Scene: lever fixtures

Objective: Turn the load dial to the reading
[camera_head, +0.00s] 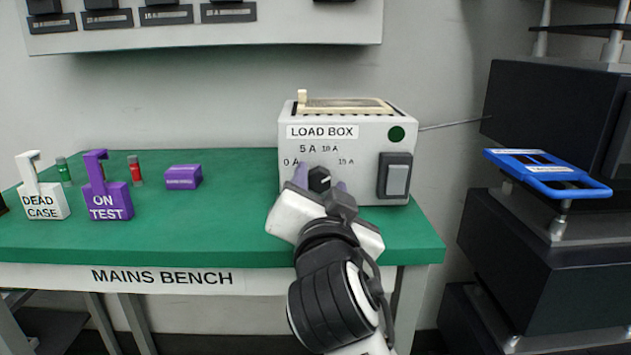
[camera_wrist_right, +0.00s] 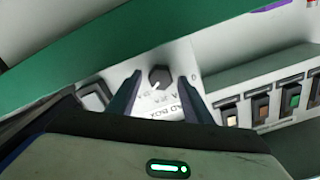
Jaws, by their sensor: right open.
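The load box (camera_head: 345,160) is a white case on the green bench, with scale marks that look like 0 A, 5 A, 10 A and 15 A. Its load dial (camera_head: 319,178) is a small black knob low on the front. The dial also shows in the right wrist view (camera_wrist_right: 160,75), with a white pointer mark angled down and left in that turned picture. I cannot tell its exact reading. My right gripper (camera_head: 320,182) is open, with one finger on each side of the dial. In the wrist view a gap shows between the dial and both fingers. My left gripper is out of view.
A grey rocker switch (camera_head: 395,177) and a dark green round lamp (camera_head: 397,133) sit right of the dial. On the green bench (camera_head: 235,225) stand a DEAD CASE block (camera_head: 42,200), an ON TEST block (camera_head: 108,202) and a purple block (camera_head: 183,177). A blue frame (camera_head: 547,172) is at right.

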